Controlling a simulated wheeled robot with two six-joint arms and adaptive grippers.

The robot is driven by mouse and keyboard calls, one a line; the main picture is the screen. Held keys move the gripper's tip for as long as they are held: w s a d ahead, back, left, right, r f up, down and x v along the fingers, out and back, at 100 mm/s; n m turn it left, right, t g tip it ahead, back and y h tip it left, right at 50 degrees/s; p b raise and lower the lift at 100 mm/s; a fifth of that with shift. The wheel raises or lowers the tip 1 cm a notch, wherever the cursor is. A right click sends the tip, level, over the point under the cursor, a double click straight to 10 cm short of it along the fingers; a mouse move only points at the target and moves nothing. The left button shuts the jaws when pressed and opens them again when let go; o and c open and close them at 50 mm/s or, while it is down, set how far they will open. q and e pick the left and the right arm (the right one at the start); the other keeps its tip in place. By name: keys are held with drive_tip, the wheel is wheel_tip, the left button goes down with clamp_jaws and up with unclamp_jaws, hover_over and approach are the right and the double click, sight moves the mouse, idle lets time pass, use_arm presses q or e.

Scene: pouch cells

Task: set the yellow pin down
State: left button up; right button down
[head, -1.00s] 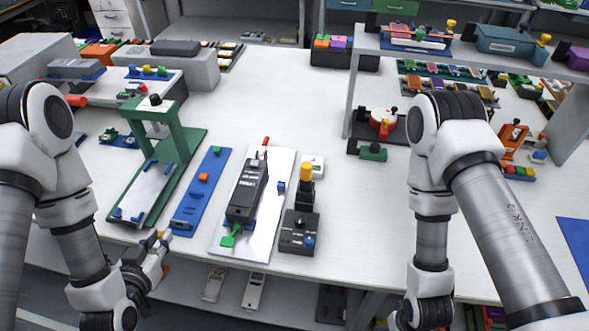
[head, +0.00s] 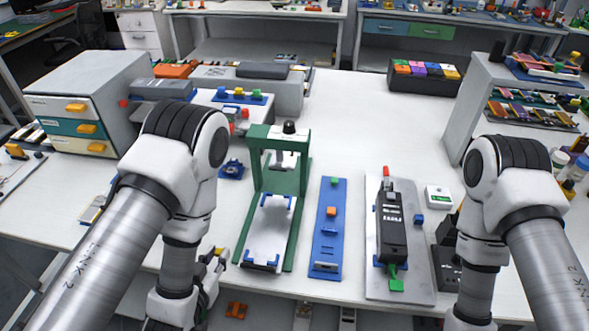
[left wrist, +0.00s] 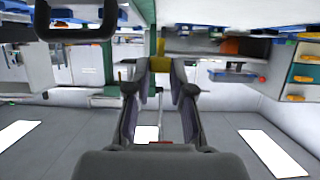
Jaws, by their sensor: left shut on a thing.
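My left gripper (head: 217,257) is low at the front edge of the white table, left of the green press stand (head: 249,230). It is shut on a small yellow thing, seemingly the yellow pin. In the left wrist view the fingers (left wrist: 160,68) come together, with a yellow patch at their tips (left wrist: 159,62); most of the pin is hidden by the fingers. The gripper appears clear of the table top. My right forearm hangs at the right edge of the table, and its gripper is below the picture.
A blue strip fixture (head: 327,255) and a grey plate (head: 420,291) with a black device (head: 391,228) lie right of the press. A black block (head: 445,270) is partly behind my right arm. A drawer cabinet (head: 130,100) stands back left.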

use_arm(q)
drive_tip(key=shift+d+r, duration=0.1)
drive_tip(key=shift+d, duration=0.2)
drive_tip(key=w+a+b, duration=0.1)
drive_tip(key=a+b, duration=0.1)
drive_tip(key=w+a+f+b, duration=0.1)
drive_tip(key=w+a, duration=0.1)
drive_tip(key=w+a+b, duration=0.1)
drive_tip(key=a+b, duration=0.1)
drive_tip(key=shift+w+a+f+b, duration=0.15)
drive_tip(key=shift+w+a+b, duration=0.05)
drive_tip(key=shift+a+b, duration=0.2)
drive_tip(key=shift+w+a+r+p, duration=0.45)
drive_tip(key=shift+w+a+p, duration=0.1)
drive_tip(key=shift+a+p, duration=0.25)
drive_tip(key=w+a, duration=0.1)
drive_tip(key=a, duration=0.1)
drive_tip(key=w+a+p, duration=0.1)
drive_tip(key=w+a+f+p, duration=0.1)
drive_tip(key=a, duration=0.1)
drive_tip(key=shift+w+a, duration=0.25)
drive_tip(key=shift+a, duration=0.05)
drive_tip(key=f, duration=0.3)
drive_tip(key=shift+s+d+f, duration=0.1)
drive_tip(key=shift+d+f, duration=0.05)
drive_tip(key=shift+d, duration=0.1)
drive_tip(key=shift+f, duration=0.35)
drive_tip(key=o, duration=0.7)
